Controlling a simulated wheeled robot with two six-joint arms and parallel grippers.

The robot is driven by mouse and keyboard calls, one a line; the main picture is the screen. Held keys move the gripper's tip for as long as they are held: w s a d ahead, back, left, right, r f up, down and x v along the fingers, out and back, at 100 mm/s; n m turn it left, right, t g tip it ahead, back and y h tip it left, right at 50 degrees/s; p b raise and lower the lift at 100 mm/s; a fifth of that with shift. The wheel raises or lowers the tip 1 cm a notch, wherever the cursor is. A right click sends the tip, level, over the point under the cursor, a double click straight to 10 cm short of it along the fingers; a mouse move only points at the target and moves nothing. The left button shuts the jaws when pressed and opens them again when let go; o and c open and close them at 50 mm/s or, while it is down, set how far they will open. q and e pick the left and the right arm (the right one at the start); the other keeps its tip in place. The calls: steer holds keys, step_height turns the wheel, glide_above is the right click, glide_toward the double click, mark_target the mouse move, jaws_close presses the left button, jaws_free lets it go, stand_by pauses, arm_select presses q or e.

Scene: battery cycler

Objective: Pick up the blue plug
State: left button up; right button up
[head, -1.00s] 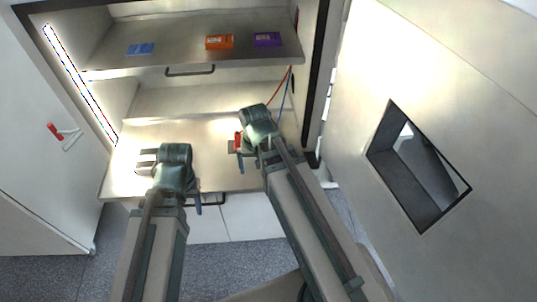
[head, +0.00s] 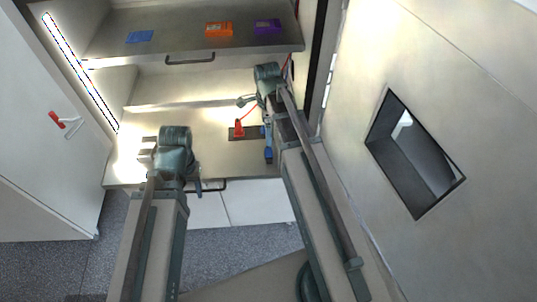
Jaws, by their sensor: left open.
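The blue plug (head: 265,131) appears as a small blue patch at the right end of a dark plate (head: 233,134) on the cabinet's lower deck. My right forearm partly covers it. A red plug (head: 239,127) stands on the same plate, with a red cable running up and right. My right gripper (head: 244,101) is beyond the plate, above and apart from the plugs; its fingers are too small to tell open from shut. My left gripper (head: 146,152) is open and empty over the left part of the deck, well left of the plugs.
An upper shelf holds a blue box (head: 139,37), an orange box (head: 218,29) and a purple box (head: 267,26). Open doors flank the cabinet; the left door (head: 40,140) has a red handle, the right door (head: 350,70) a window. The deck's middle (head: 210,150) is clear.

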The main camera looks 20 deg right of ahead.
steer(key=b, duration=0.9)
glide_above(269, 154)
steer(key=f, duration=0.8)
steer(key=shift+a+f, duration=0.25)
steer(key=shift+f, duration=0.05)
steer(key=f+b, duration=0.5)
steer(key=shift+d+f, duration=0.2)
steer(key=shift+r, duration=0.1)
steer(key=shift+c, duration=0.3)
steer(key=c, duration=1)
